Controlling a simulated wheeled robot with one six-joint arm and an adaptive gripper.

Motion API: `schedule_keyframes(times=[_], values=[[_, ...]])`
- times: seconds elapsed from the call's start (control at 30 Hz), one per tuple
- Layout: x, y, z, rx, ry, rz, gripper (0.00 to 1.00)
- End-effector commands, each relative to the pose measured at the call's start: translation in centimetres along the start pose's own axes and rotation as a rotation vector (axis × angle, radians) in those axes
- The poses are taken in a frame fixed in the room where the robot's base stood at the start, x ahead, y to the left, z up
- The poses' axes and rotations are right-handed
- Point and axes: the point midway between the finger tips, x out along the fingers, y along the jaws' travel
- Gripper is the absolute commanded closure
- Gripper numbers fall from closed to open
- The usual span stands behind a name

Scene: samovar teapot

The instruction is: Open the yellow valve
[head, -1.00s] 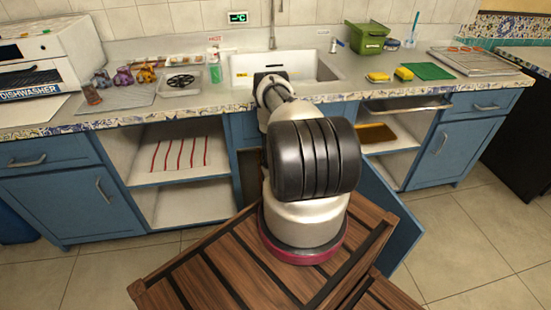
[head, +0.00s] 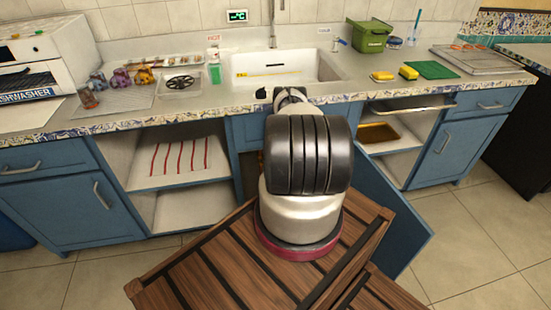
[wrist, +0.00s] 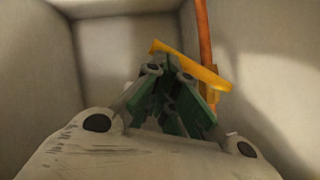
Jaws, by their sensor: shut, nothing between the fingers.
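The yellow valve (wrist: 206,74) shows in the wrist view as a flat yellow lever, slanting down to the right. It sits beside an upright orange pipe (wrist: 203,35). My gripper (wrist: 168,66) is shut and empty, with its tips just in front of the lever's left part and overlapping it in the picture. I cannot tell whether they touch. In the head view my arm hides the gripper and the valve; the arm reaches toward the cabinet under the sink.
Pale walls enclose the gripper closely in the wrist view. A blue cabinet door (head: 393,213) stands open right of my arm in the head view. The counter edge (head: 187,118) runs above the cabinets, and the sink (head: 270,68) is set into the counter.

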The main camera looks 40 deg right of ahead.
Motion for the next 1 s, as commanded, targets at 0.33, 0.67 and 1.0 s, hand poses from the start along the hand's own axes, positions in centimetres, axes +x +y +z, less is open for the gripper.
schedule_keyframes(times=[0.33,0.67,1.0], values=[[1.4,0.1,2.6,-0.002,0.000,-0.002,1.00],[2.6,-0.5,4.8,-0.003,0.001,-0.001,1.00],[3.4,-1.5,6.3,-0.002,0.001,0.000,1.00]])
